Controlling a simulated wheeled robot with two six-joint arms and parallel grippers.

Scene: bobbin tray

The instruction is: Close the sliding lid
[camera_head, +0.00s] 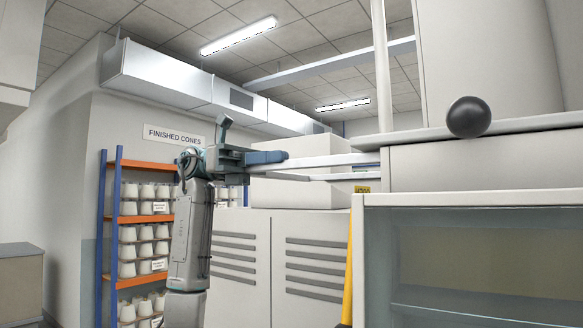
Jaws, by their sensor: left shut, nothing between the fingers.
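My left gripper (268,158) is raised at the middle left, its shut blue-grey fingers pointing right. The fingers lie in front of or against the left end of pale horizontal bars (335,160); I cannot tell whether they touch. These bars run right to a white cabinet-like machine (430,165). I cannot tell for sure which part is the sliding lid. A dark round ball or knob (468,117) sits at the machine's pale upper ledge (530,125). My right gripper is not in view.
A glass-fronted case (470,198) fills the lower right. A yellow upright bar (348,275) stands at its left edge. Behind are white vented cabinets (310,228), a white box (300,193) and a blue-and-orange rack (118,220) of cones under a "FINISHED CONES" sign (174,136).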

